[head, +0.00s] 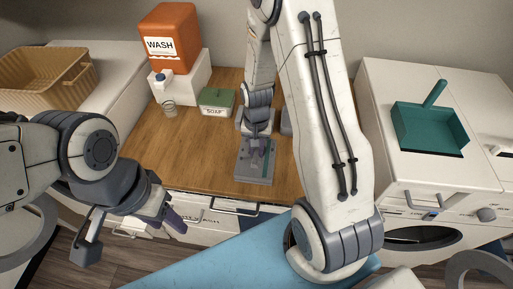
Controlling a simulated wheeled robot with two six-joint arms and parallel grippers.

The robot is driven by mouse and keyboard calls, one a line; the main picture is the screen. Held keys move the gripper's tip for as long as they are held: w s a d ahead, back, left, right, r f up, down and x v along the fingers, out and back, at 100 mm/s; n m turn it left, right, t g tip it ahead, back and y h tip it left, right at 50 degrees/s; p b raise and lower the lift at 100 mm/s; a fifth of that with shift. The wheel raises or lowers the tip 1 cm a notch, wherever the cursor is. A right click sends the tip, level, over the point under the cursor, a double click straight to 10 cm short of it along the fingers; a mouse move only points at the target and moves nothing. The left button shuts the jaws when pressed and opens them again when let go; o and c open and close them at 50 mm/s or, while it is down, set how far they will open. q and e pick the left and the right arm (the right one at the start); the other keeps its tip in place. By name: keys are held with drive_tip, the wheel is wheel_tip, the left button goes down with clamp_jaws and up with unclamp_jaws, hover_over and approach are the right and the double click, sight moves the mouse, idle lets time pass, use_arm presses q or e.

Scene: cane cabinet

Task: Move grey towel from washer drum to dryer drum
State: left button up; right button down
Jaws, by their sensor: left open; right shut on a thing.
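My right gripper (257,149) is over the wooden counter, shut on a small flat grey thing (254,174) with a green strip along one side. I cannot tell whether this is the grey towel; no cloth folds show. My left gripper (132,232) is open and empty, low at the left in front of the counter. A white front-loading machine (430,180) at the right has a dark round opening (420,238). Another white machine (115,72) at the left is partly hidden by my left arm. I cannot tell which is washer or dryer.
A tan basket (45,75) is on the left machine. An orange WASH container (168,38), a soap box (216,103) and a wire coil (169,108) are on the counter (200,155). A teal dustpan (428,128) is on the right machine. A blue surface (220,264) crosses the front.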

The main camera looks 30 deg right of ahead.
drive_tip(key=shift+f, duration=0.1)
drive_tip(key=shift+f, duration=0.15)
drive_tip(key=c, duration=0.8)
unclamp_jaws()
